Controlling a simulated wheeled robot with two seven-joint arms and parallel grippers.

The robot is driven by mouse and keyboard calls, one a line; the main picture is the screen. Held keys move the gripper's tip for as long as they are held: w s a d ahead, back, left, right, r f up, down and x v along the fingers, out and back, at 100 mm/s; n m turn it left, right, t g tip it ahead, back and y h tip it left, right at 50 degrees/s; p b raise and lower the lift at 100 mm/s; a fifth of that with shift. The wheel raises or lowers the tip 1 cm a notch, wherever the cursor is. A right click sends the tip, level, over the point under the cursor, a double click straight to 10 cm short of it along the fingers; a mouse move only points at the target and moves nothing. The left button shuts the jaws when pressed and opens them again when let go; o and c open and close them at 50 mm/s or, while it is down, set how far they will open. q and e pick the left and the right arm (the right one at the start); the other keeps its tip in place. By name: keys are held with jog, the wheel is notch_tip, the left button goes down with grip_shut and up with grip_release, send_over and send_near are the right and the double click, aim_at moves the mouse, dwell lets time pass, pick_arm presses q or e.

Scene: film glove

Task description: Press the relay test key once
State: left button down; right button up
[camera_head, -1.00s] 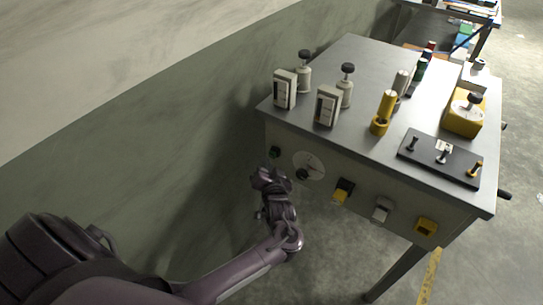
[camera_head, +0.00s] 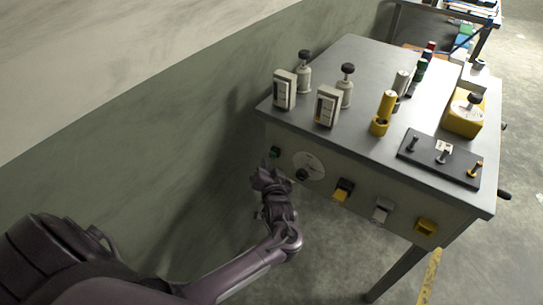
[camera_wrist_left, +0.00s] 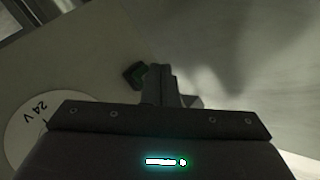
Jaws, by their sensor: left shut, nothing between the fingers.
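A small black square key with a green face (camera_head: 274,152) sits at the left end of the bench's front panel, left of the round dial; I take it for the relay test key, though I can read no label on it. My left gripper (camera_head: 266,168) is in front of the panel, just below and left of this key. In the left wrist view the closed fingertips (camera_wrist_left: 160,72) are right beside the green key (camera_wrist_left: 135,75), partly overlapping it; I cannot tell whether they touch. The left gripper is shut and empty. My right gripper is not in view.
The dial (camera_head: 309,165), marked 24 V in the wrist view, and further switches, including a yellow one (camera_head: 343,190) and a white one (camera_head: 381,211), line the panel. Meters and posts stand on the grey bench top (camera_head: 352,55). A wall (camera_head: 150,150) is close on the left.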

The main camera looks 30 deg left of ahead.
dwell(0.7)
pick_arm(q)
jog(key=shift+w, duration=0.45)
jog(key=shift+w, duration=0.45)
dwell(0.5)
jog(key=shift+s, duration=0.1)
jog(key=shift+s+p, duration=0.5)
jog(key=shift+s, duration=0.3)
